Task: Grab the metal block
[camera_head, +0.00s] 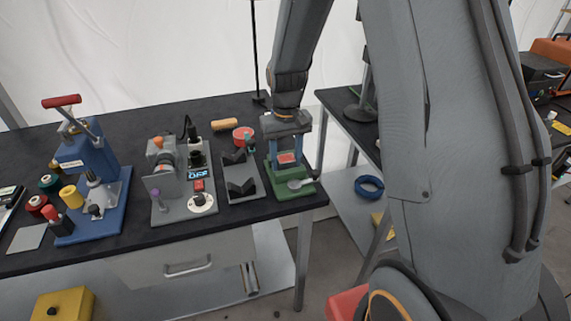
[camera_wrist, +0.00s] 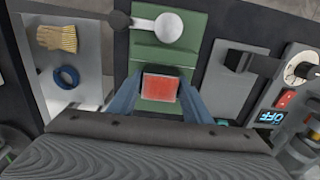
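A small block with a red face and grey edges (camera_wrist: 160,87) sits on a green stand (camera_wrist: 158,52) in the wrist view. In the head view the red block (camera_head: 287,158) shows on the green stand (camera_head: 292,189) at the table's right end. I take it to be the metal block. My gripper (camera_wrist: 160,80) points down over the stand, with one blue-grey finger on each side of the block. The fingers are apart, and narrow gaps seem to separate them from the block. In the head view my gripper (camera_head: 286,152) partly hides the stand's back.
Farther left are a device with a display (camera_head: 198,174) and a blue press (camera_head: 92,165). A blue ring (camera_head: 369,187) lies on a lower shelf.

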